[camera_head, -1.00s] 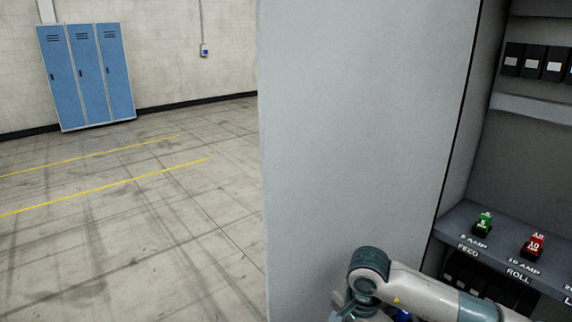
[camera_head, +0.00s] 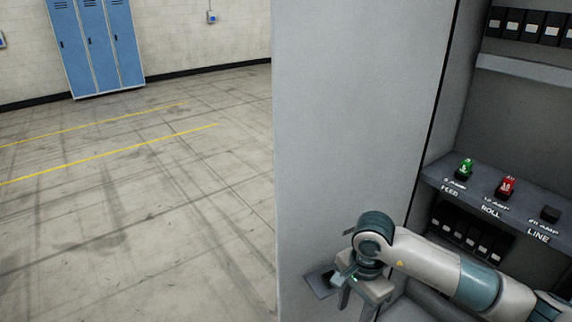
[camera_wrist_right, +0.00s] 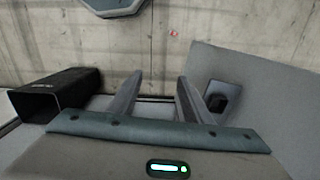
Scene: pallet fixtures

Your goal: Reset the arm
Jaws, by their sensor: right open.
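My right arm comes in from the lower right in the head view. Its gripper (camera_head: 357,304) hangs downward in front of the grey cabinet panel (camera_head: 350,120), low in the picture. In the right wrist view its two fingers (camera_wrist_right: 157,95) stand apart with nothing between them. A dark square plate (camera_head: 320,283) on the panel is beside the gripper. A similar plate with a black part (camera_wrist_right: 222,97) shows right of the fingers in the wrist view. My left gripper is not in view.
A cabinet shelf (camera_head: 480,184) holds a green fuse (camera_head: 465,168) at FEED, a red fuse (camera_head: 507,187) at ROLL and a black block (camera_head: 551,214) at LINE. Blue lockers (camera_head: 97,45) stand far left; the floor between is clear. A black open box (camera_wrist_right: 55,95) is left of the fingers.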

